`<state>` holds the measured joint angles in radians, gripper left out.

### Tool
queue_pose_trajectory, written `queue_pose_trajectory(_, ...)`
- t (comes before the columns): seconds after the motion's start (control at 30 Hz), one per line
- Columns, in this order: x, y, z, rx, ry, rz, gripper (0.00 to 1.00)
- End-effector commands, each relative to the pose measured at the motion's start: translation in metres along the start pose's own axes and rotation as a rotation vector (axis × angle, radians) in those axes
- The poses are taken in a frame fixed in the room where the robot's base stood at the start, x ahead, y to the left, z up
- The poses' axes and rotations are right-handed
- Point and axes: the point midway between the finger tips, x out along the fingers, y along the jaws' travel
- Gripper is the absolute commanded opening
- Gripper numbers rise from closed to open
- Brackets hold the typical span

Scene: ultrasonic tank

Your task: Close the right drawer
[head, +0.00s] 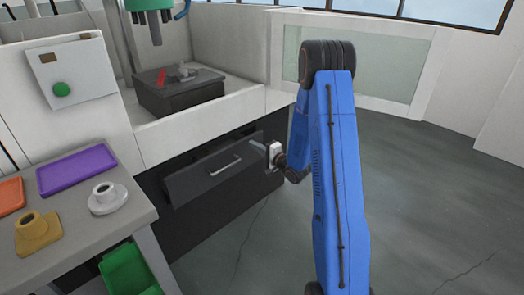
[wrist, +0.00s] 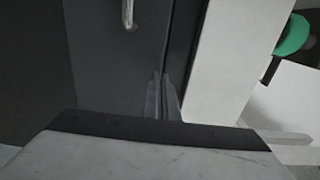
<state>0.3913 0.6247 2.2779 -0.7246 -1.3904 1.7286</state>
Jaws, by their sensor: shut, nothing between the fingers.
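The dark grey drawer (head: 200,182) with a pale bar handle (head: 224,166) is in the base of the white machine in the head view. Its front seems to stand slightly out from the cabinet, with a dark gap along its top. My gripper (head: 256,145) is at the drawer's upper right corner, right of the handle. In the wrist view my gripper's fingers (wrist: 159,88) are together and empty, close to the edge of the drawer front (wrist: 100,70). The handle (wrist: 127,14) shows at the top there. I cannot tell whether the fingertips touch the drawer.
The bench at left holds a purple tray (head: 76,170), an orange tray (head: 11,195), a yellow flanged part (head: 38,233) and a grey flanged part (head: 108,197). A green bin (head: 128,270) sits below. The floor at right is clear.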

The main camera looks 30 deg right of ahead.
Motion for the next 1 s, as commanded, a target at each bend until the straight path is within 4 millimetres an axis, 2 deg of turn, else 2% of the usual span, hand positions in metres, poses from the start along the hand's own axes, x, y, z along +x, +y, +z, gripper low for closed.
queue_pose_trajectory(0.1, 0.014, 0.0, 0.0, 0.0, 0.0, 0.0, 0.0)
queue_pose_trajectory(0.23, 0.023, 0.0, 0.0, -0.001, 0.0, 0.0, 0.0)
queue_pose_trajectory(0.73, 0.03, 0.0, 0.0, -0.001, 0.0, 0.0, 0.0)
queue_pose_trajectory(1.0, 0.07, 0.0, 0.0, 0.0, -0.001, 0.0, 0.0)
